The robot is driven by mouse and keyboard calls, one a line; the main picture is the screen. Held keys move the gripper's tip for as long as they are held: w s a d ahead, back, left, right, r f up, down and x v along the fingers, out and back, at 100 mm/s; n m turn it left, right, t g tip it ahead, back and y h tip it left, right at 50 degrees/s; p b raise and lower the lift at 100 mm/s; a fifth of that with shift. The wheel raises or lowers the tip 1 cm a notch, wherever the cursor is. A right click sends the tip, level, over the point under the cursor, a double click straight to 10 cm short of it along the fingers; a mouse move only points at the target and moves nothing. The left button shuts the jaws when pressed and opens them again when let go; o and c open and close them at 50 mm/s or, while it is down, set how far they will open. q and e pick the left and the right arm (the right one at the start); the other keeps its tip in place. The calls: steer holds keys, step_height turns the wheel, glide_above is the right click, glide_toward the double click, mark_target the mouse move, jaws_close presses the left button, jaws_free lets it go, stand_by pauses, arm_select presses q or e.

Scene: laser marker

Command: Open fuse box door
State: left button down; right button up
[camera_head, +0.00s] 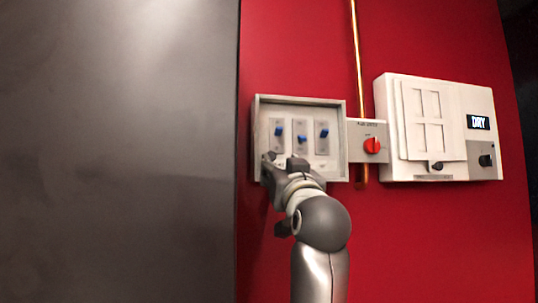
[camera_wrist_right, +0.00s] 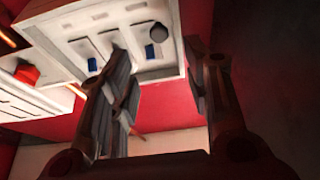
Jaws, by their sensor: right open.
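The fuse box (camera_head: 343,140) is a pale grey square box on the red wall, with three blue switches (camera_head: 301,138) showing inside its raised frame. I cannot make out a separate door leaf, so I cannot tell whether a clear door covers the front. My right gripper (camera_head: 283,163) is open at the box's lower left, hiding part of its bottom edge. In the right wrist view, the fuse box (camera_wrist_right: 172,70) shows beyond the open right gripper (camera_wrist_right: 157,65). One finger overlaps its front and the other is beside its edge. My left gripper is not in view.
A small panel with a red knob (camera_head: 372,145) adjoins the box on the right. Further right is a white unit (camera_head: 390,130) with a "DRY" display (camera_head: 478,122). A copper pipe (camera_head: 357,50) runs down the wall. A dark grey panel (camera_head: 120,150) fills the left side.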

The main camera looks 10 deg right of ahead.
mark_target(271, 156)
steer(key=p+x, duration=0.5)
steer(key=x, duration=0.4)
steer(key=shift+w, duration=0.2)
steer(key=shift+w+f, duration=0.1)
steer(key=shift+w, duration=0.05)
steer(key=shift+c, duration=0.4)
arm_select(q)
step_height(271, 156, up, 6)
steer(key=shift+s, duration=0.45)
arm_select(e)
jaws_close()
